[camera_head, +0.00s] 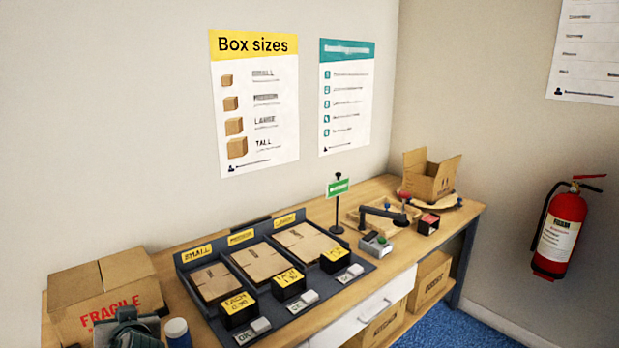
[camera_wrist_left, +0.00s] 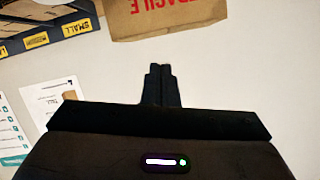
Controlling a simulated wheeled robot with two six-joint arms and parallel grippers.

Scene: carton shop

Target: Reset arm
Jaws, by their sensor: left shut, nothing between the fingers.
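My left gripper (camera_wrist_left: 160,84) shows in the left wrist view with its two dark fingers together and nothing between them. It stands against the pale wall, apart from any object. The picture there is turned over: the FRAGILE carton (camera_wrist_left: 165,14) and the sorter tray (camera_wrist_left: 50,35) with the SMALL label hang at the top, and a poster (camera_wrist_left: 62,105) shows at the left. No gripper or arm can be made out for sure in the head view. My right gripper is in neither view.
The wooden bench (camera_head: 385,270) carries the FRAGILE carton (camera_head: 105,295), a tray of flat cartons (camera_head: 250,262), a green sign (camera_head: 339,188) and an open carton (camera_head: 430,180). A dark device (camera_head: 128,330) sits at the lower left. A fire extinguisher (camera_head: 560,232) hangs at the right.

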